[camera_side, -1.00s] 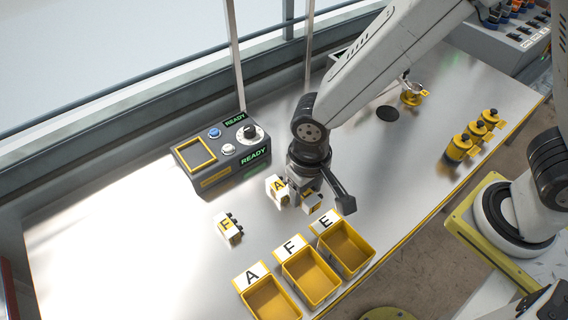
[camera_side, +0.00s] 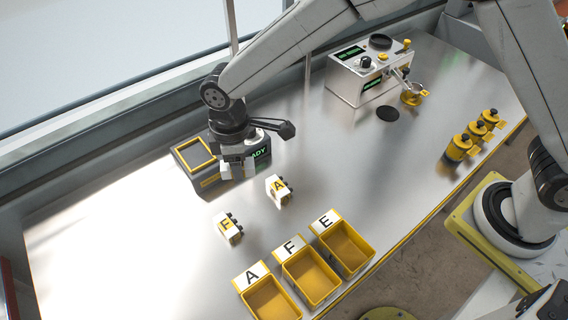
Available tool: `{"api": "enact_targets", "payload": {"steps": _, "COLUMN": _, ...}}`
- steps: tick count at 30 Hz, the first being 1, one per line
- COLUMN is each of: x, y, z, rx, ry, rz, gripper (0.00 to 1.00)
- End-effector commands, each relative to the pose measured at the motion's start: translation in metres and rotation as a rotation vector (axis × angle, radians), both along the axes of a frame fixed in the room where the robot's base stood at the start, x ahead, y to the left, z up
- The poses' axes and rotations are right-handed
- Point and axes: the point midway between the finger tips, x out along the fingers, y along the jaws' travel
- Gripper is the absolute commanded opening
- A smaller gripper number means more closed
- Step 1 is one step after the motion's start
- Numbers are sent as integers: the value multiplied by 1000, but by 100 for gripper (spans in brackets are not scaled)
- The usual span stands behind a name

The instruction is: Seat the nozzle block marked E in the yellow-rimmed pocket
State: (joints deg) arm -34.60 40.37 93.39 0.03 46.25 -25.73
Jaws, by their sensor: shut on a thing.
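The nozzle block marked E (camera_side: 228,229) stands on the metal table, left of the letter bins, with nothing touching it. The block marked A (camera_side: 278,191) stands to its upper right. The yellow-rimmed pocket (camera_side: 181,152) is in the top of the dark grey seeder unit (camera_side: 200,188) and looks empty. My gripper (camera_side: 239,171) is in front of that unit, right of and below the pocket. It is shut on a pale nozzle block, largely hidden by the jaws; its letter cannot be read.
A second grey device (camera_side: 345,88) stands at the back right. Yellow canisters (camera_side: 458,147) stand at the right edge. The left of the table is clear.

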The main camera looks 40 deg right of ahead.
Motion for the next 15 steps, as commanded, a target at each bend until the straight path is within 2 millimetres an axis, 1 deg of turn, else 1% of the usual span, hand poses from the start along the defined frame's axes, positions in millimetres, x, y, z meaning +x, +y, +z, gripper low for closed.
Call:
{"api": "enact_targets", "payload": {"steps": 3, "x": 15, "y": 6, "z": 1, "rx": 1, "ry": -2, "rz": 123, "gripper": 0}}
{"api": "enact_targets", "payload": {"steps": 15, "x": 59, "y": 24, "z": 5, "rx": 1, "ry": -2, "rz": 555, "gripper": 0}}
